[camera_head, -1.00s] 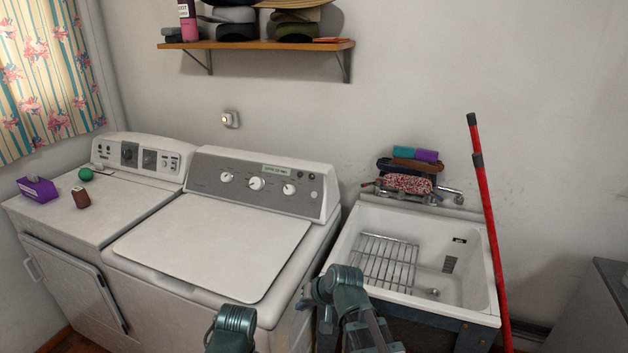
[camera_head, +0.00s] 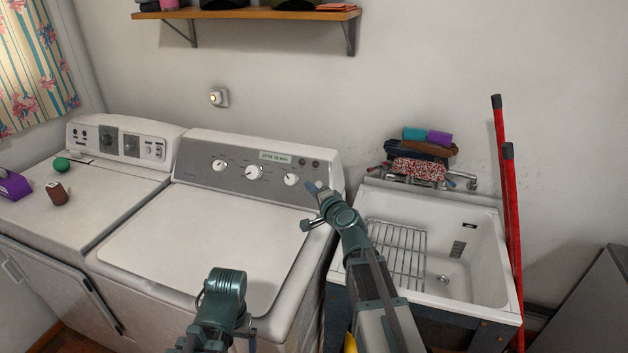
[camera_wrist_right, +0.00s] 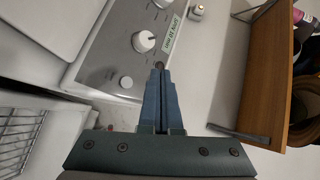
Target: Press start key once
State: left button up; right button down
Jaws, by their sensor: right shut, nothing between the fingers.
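In the right wrist view the shut fingers (camera_wrist_right: 160,75) point at the panel, with a small dark round button (camera_wrist_right: 159,65) just beyond the tips. Contact cannot be told. No start label is readable. Of my left arm, a link (camera_head: 222,300) shows over the washer's front; its gripper is out of sight.
A second machine (camera_head: 70,200) at the left carries a green ball (camera_head: 61,164), a brown can (camera_head: 57,193) and a purple box (camera_head: 13,186). A utility sink (camera_head: 500,235) stands right of the washer. A wooden shelf (camera_head: 240,14) hangs above. The washer lid (camera_head: 200,235) is bare.

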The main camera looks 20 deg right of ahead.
aim_at(319, 186)
dwell(0.4)
jog(key=shift+w+d+f+b, duration=0.7)
jog(key=shift+w+f+b, duration=0.05)
jog(key=shift+w, duration=0.3)
jog(key=shift+w+d+f+b, duration=0.7)
jog(key=shift+w+d+b, duration=0.05)
jog(key=shift+w, duration=0.25)
jog(key=shift+w+d+f+b, duration=0.7)
jog(key=shift+w+f+b, duration=0.05)
jog(key=shift+w, duration=0.3)
jog(key=shift+w, duration=0.1)
jog(key=shift+w+d+f, duration=0.2)
jog(key=shift+w+d+f+b, duration=0.2)
jog(key=shift+w+b, duration=0.1)
jog(key=shift+b, duration=0.1)
dwell(0.6)
dwell(0.4)
jog(key=shift+s+a+r+p, duration=0.4)
jog(key=shift+s+r, duration=0.05)
jog(key=shift+s, duration=0.15)
jog(key=shift+s, duration=0.1)
